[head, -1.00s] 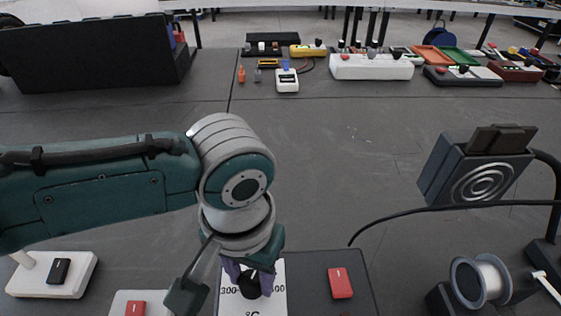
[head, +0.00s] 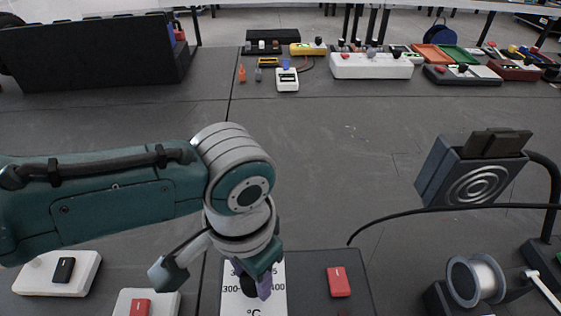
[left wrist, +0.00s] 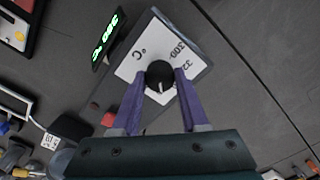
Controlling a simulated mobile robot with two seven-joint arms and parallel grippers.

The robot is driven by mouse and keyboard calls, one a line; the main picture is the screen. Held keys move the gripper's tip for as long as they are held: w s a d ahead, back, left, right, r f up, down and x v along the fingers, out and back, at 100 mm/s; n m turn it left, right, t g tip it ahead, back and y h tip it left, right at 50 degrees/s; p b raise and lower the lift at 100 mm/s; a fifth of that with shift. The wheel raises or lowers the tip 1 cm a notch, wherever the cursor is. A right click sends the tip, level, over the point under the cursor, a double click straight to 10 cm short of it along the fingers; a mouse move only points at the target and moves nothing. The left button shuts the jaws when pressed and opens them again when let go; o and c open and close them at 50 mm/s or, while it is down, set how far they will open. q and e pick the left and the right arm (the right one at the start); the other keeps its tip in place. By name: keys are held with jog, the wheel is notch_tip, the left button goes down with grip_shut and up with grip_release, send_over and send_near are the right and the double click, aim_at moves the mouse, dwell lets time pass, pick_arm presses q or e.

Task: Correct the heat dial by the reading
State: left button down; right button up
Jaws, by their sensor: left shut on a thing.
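The heat dial is a black round knob (head: 248,284) on a white scale plate (head: 232,298) marked °C, with 300 at its left and 400 at its right. My left gripper (left wrist: 159,88) is shut on the knob, with one purple finger at each side. The left wrist view shows the knob (left wrist: 159,73) with a short white pointer line, directed toward the gripper's palm. A green lit display (left wrist: 105,36) beside the plate shows a number and °C, tilted and too small to read surely. The fingers partly hide the knob in the head view. My right gripper is out of view.
A red switch (head: 338,282) sits right of the plate on the dark unit. White switch boxes stand at left (head: 58,273) and centre left. A solder spool (head: 477,279) and a dark fan box (head: 468,170) stand at right. A black cable crosses the mat; the middle is clear.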

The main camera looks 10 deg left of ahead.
pick_arm(q)
jog(key=shift+c, duration=2.1)
grip_release()
notch_tip(320, 180, up, 10)
jog(key=p, duration=0.3)
